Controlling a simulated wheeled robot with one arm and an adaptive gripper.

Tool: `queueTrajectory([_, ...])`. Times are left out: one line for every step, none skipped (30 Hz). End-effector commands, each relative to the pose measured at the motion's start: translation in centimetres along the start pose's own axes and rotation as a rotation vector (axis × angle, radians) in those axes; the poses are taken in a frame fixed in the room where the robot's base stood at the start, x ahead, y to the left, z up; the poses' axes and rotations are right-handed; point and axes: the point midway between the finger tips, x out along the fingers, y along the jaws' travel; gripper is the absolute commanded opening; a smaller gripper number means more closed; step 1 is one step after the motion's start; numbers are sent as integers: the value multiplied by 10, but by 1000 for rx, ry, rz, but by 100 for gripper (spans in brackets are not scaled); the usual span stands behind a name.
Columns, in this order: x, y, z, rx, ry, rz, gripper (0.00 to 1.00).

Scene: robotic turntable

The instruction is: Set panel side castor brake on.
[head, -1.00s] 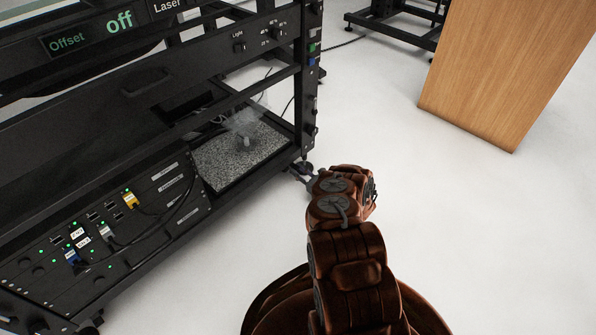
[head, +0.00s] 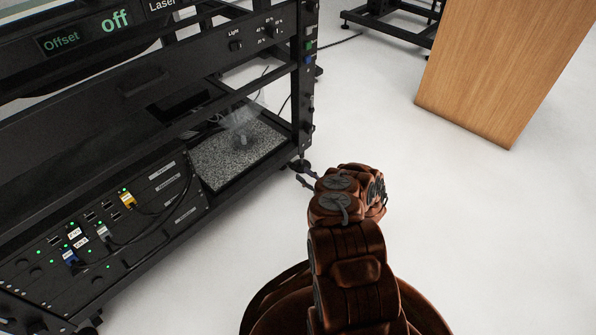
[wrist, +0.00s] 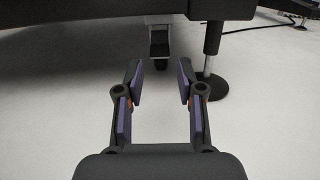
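In the wrist view my gripper (wrist: 160,80) is open and empty, its two purple-padded fingers spread low over the white floor. A castor (wrist: 159,42) with a grey upper part and dark lower part hangs under the black frame, straight ahead beyond the fingertips and apart from them. Its brake position cannot be told. In the head view my gripper (head: 307,180) shows at the rack's near right corner, beside the foot of the black rack (head: 301,100). The castor is not clear there.
A black levelling foot (wrist: 208,85) on a grey post stands just right of the castor, close to my right finger. A wooden block (head: 500,70) stands at the upper right. Another black frame (head: 390,28) is behind. The floor on the right is clear.

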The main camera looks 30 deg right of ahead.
Motion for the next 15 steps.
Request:
queueTrajectory([-11, -2, 0, 1, 0, -5, 38])
queueTrajectory([-17, -2, 0, 1, 0, -4, 38])
queueTrajectory([-24, -2, 0, 0, 0, -4, 38])
queueTrajectory([-30, -2, 0, 0, 0, -4, 38])
queueTrajectory([-35, -2, 0, 0, 0, -4, 38])
queueTrajectory([-42, -2, 0, -1, 1, -3, 38])
queueTrajectory([-47, -2, 0, -2, 1, -4, 38])
queueTrajectory([-51, -2, 0, -2, 1, -3, 38])
queueTrajectory([-55, -2, 0, -2, 1, -3, 38])
queueTrajectory([-58, -2, 0, -2, 1, -3, 38])
queueTrajectory([-60, -2, 0, -2, 1, -2, 38])
queueTrajectory([-63, -2, 0, -2, 1, -2, 38])
queueTrajectory([-65, -2, 0, -2, 0, -1, 38])
queueTrajectory([-67, -2, 0, -3, 0, -2, 38])
queueTrajectory([-68, -2, 0, -3, 0, -2, 38])
